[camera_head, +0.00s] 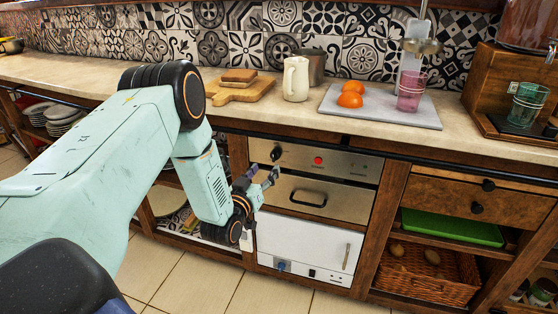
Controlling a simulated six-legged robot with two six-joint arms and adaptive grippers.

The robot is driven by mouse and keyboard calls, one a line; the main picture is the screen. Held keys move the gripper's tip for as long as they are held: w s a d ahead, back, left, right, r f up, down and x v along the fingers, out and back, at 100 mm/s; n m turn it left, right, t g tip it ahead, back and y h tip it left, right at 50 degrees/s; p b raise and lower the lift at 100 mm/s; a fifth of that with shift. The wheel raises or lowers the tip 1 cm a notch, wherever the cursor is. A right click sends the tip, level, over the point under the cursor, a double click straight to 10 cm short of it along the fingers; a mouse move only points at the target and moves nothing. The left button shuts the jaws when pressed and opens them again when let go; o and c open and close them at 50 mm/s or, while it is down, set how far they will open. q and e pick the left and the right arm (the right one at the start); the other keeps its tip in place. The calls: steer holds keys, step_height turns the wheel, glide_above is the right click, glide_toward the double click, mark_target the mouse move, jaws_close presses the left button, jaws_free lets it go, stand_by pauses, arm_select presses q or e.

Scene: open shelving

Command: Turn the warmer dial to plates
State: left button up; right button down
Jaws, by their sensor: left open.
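The warmer (338,171) is a steel-fronted unit set under the counter, with a drawer and a dark handle (308,198) below its control panel. A dark round dial (276,153) sits at the left of the panel, with a red light (318,160) to its right. The dial's markings are too small to read. My left gripper (263,176) is open and empty, just below the dial at the left edge of the drawer front. It appears apart from the dial. My right gripper is not in view.
A white appliance (310,243) with a blue knob (281,266) is below the warmer. The counter above holds a cream pitcher (296,79), a cutting board (240,92) and a grey tray (388,113). A wicker basket (428,277) stands on the shelf at right.

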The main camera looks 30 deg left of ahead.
mark_target(272, 158)
arm_select(q)
steer(key=w, duration=0.2)
steer(key=w+a+b, duration=0.1)
steer(key=w, duration=0.1)
steer(key=w+b, duration=0.1)
steer(key=w, duration=0.1)
steer(key=shift+a+f, duration=0.15)
steer(key=shift+a, duration=0.15)
steer(key=shift+w+a+b, duration=0.15)
steer(key=shift+w+b, duration=0.15)
steer(key=shift+w, duration=0.35)
steer(key=shift+c, duration=0.2)
jaws_close()
